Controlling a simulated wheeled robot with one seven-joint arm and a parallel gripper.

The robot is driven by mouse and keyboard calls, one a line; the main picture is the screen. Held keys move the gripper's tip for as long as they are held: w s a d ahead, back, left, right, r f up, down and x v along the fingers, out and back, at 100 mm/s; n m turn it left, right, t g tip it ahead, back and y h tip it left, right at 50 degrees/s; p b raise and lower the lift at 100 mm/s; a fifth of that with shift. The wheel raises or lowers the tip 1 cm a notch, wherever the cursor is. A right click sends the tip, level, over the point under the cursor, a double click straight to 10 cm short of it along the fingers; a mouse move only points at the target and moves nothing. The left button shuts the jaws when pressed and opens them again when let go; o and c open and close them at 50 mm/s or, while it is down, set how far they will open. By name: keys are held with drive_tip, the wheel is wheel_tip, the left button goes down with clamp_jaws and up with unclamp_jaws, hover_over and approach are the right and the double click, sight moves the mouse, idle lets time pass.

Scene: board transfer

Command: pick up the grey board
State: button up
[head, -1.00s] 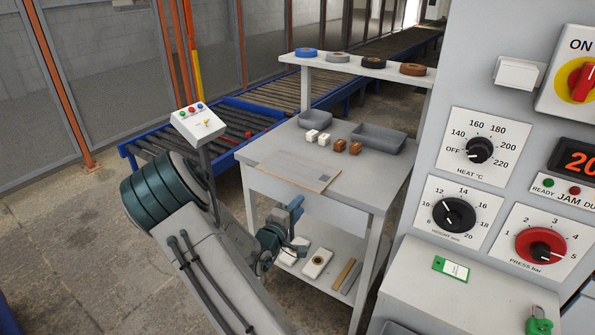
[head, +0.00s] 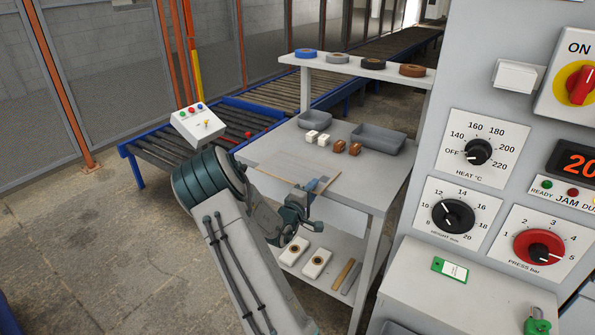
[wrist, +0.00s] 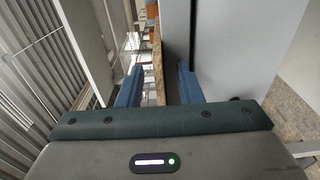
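The grey board (head: 290,171) lies flat on the table top (head: 355,185) near its front edge, with a thin brown edge. My arm and gripper cover part of it in the head view. My gripper (head: 312,196) is at the board's front side. In the wrist view, the two blue fingers of my gripper (wrist: 160,85) are open, one on each side of the board's brown edge (wrist: 158,68), with a visible gap to the right finger. Whether the left finger touches the board cannot be told.
Grey bins (head: 377,138) and small white and brown blocks (head: 354,148) stand behind the board. A raised shelf (head: 340,67) holds several tape rolls. A control box (head: 197,122) stands left of the table, and a machine panel (head: 490,130) rises on the right.

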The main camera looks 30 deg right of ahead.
clamp_jaws()
drive_tip(key=shift+r, duration=0.1)
